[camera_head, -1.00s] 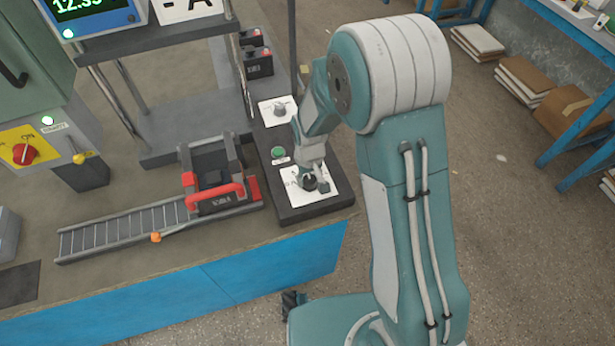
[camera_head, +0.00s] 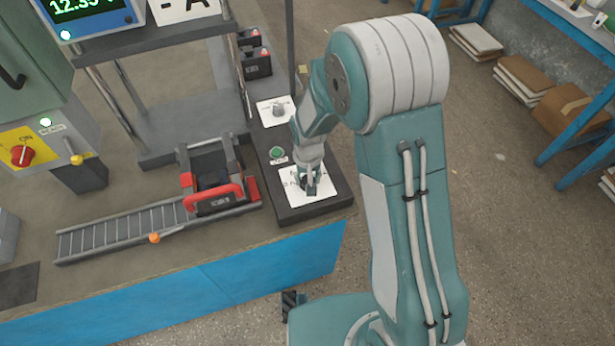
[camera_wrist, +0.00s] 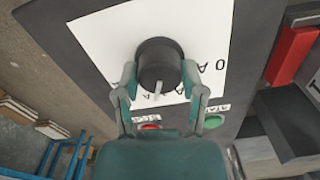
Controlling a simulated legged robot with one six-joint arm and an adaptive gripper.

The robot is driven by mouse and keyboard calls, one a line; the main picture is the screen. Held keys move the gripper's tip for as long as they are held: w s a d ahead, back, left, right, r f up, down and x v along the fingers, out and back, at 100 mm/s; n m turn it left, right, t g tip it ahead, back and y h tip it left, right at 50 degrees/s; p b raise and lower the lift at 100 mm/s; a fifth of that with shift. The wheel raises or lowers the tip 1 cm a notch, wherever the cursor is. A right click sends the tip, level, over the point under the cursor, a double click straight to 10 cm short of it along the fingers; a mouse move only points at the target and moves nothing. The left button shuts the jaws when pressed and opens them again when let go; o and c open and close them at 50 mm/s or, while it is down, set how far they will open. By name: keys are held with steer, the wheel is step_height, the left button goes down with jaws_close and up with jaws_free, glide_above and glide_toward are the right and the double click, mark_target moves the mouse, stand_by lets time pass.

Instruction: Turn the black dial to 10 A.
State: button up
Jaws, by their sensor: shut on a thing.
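The black dial (camera_wrist: 160,62) stands on a white label plate (camera_wrist: 103,37) in the wrist view. A pale pointer mark on it faces toward my gripper, at the bottom of the picture. My gripper (camera_wrist: 160,82) is shut on the dial, with one finger on each side. In the head view my gripper (camera_head: 308,186) is over the white plate (camera_head: 322,186) and hides most of the dial. Part of the plate's lettering shows, with "0 A" on the right in the wrist view; the other marks are partly covered.
A green button (camera_head: 277,155) sits on the dark panel just behind the dial plate. A red button (camera_wrist: 150,127) shows by my gripper. A grey knob (camera_head: 279,109) is farther back. A red-handled battery (camera_head: 214,198) stands on the roller track to the left.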

steer(key=o, duration=1.1)
steer(key=shift+s+f, duration=0.1)
steer(key=shift+s, duration=0.15)
steer(key=shift+o, duration=0.2)
steer(key=shift+w, duration=0.1)
steer(key=shift+w+r, duration=0.1)
steer(key=shift+r, duration=0.5)
step_height(320, 180, up, 11)
steer(key=shift+a+f, duration=0.1)
step_height(320, 180, up, 12)
steer(key=t, duration=0.3)
glide_above(307, 178)
steer(key=s+d, duration=0.7)
steer(key=s+d+r+m+t, duration=0.1)
steer(key=s+d+r, duration=0.4)
steer(key=s, duration=0.7)
steer(key=shift+s+d+r+t, duration=0.15)
steer(key=shift+d+r+t, duration=0.25)
steer(key=shift+r+t, duration=0.3)
